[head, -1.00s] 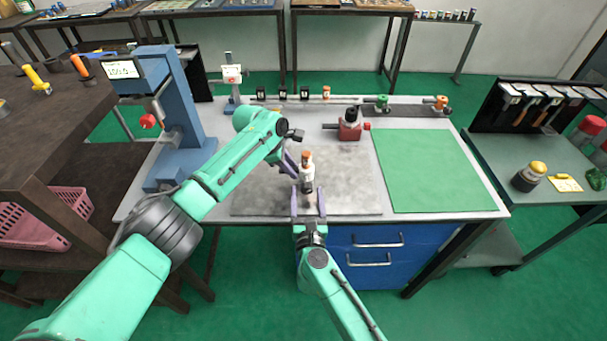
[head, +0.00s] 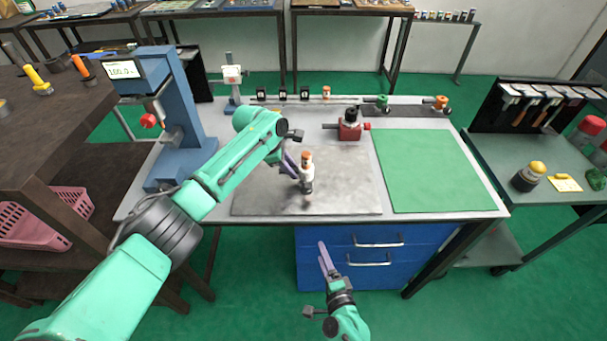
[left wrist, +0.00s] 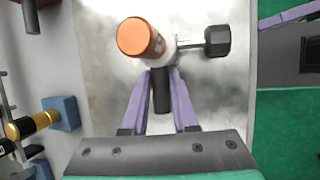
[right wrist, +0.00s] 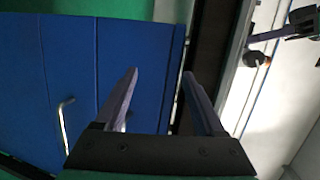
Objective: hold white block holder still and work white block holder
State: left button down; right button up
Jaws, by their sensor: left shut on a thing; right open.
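The white block holder (head: 307,174) stands on the grey plate in the head view, with an orange top. In the left wrist view its orange cap (left wrist: 138,38) and a black knob (left wrist: 217,41) at its side show. My left gripper (head: 289,163) is at its left side. In the left wrist view the purple fingers (left wrist: 161,78) are shut on a dark cylindrical part (left wrist: 162,93) of the holder. My right gripper (head: 323,247) is open and empty, apart from the holder, in front of the blue drawers. Its two separated fingers also show in the right wrist view (right wrist: 160,74).
The grey plate (head: 350,190) lies on the workbench beside a green mat (head: 435,170). A red and black device (head: 350,128) stands behind the plate. A blue press (head: 185,105) stands left. Blue drawers (head: 375,275) are below the bench edge.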

jog(key=s+d+f+n+g, duration=0.3)
jog(key=d+f+n, duration=0.2)
jog(key=f+n, duration=0.4)
jog(key=shift+s+n, duration=0.15)
jog(key=shift+n, duration=0.95)
jog(key=shift+d, duration=0.1)
jog(key=m+t+h, duration=0.3)
jog(key=m+t, duration=0.3)
jog(key=m, duration=2.8)
send_near(307, 192)
jog(key=w, duration=1)
jog(key=shift+w+a, duration=0.2)
jog(key=shift+a, duration=0.05)
grip_shut()
